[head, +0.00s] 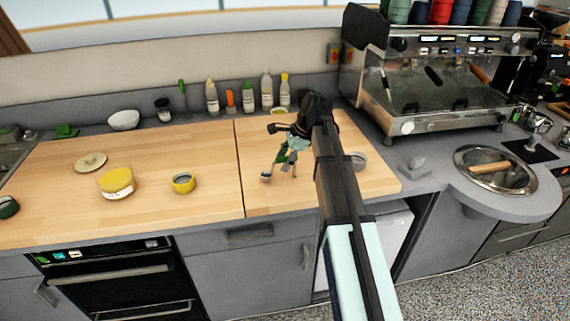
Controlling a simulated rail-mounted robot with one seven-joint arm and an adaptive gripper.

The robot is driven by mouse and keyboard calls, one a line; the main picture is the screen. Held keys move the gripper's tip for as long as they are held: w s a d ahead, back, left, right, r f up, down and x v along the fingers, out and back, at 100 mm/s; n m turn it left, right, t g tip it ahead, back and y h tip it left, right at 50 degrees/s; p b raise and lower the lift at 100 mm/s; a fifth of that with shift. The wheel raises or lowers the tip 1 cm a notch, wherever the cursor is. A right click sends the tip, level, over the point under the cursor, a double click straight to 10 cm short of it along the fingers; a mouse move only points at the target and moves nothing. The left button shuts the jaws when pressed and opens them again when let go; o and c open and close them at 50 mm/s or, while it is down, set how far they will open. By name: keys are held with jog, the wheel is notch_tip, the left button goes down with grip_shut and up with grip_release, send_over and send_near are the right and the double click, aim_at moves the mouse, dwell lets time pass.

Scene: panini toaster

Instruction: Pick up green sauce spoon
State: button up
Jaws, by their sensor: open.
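My gripper (280,174) is open, pointing down over the right part of the wooden counter. A small green piece (281,156) shows between or just behind its fingers; it may be part of the green sauce spoon, but the fingers hide most of it. I cannot tell whether the fingers touch it. Another thin green-handled tool (183,93) stands upright at the back ledge, far left of my gripper; I cannot tell if it is a spoon.
A yellow tub (116,183), a yellow ring-shaped jar (183,183) and a round lid (90,162) lie on the wooden counter (70,222). A grey jar (358,160) sits right of my arm. Several bottles (212,96) line the back. A coffee machine (440,80) stands right.

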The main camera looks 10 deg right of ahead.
grip_shut()
jog(key=shift+r, duration=0.1)
dwell(0.4)
notch_tip(320, 180, up, 20)
jog(key=b, duration=0.3)
jog(key=c, duration=0.7)
grip_release()
grip_shut()
jog(key=shift+a, duration=0.1)
